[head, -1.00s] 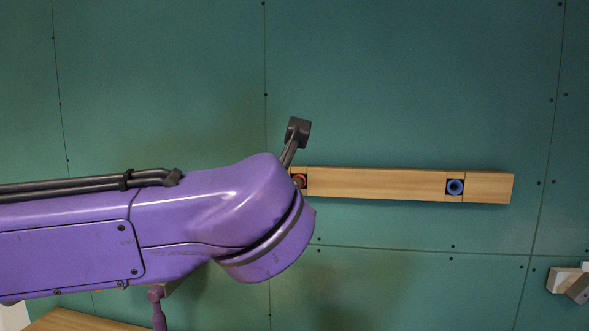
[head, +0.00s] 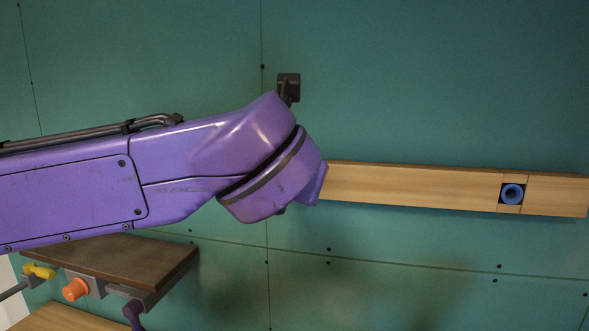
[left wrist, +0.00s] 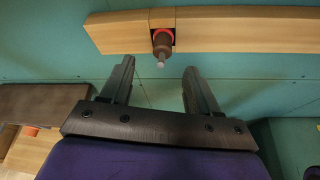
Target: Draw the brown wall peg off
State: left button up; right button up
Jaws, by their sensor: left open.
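The brown wall peg (left wrist: 161,50) sticks out of a red-rimmed socket (left wrist: 164,35) in a pale wooden rail (left wrist: 235,29) in the left wrist view. The rail also shows in the head view (head: 410,187), where my arm covers the peg and its socket. My left gripper (left wrist: 159,66) is open and empty. Its two fingers point towards the rail, one on each side of the peg's line, and appear apart from the peg. In the head view this gripper is hidden behind my purple arm. My right gripper is in no view.
A blue-rimmed socket (head: 512,194) sits in the rail's right part. A brown shelf (head: 120,262) stands at lower left, with yellow (head: 40,271), orange (head: 75,289) and purple (head: 134,313) pieces along its front.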

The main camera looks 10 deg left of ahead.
pick_arm(q)
jog(key=p+x, duration=0.1)
jog(key=x, duration=0.4)
jog(key=p+x, duration=0.1)
jog(key=x, duration=0.2)
jog(key=shift+w+d+p, duration=0.3)
jog(key=shift+p, duration=0.05)
jog(key=shift+s+a, duration=0.1)
jog(key=shift+s, duration=0.15)
jog(key=shift+w, duration=0.1)
jog(key=c, duration=1.1)
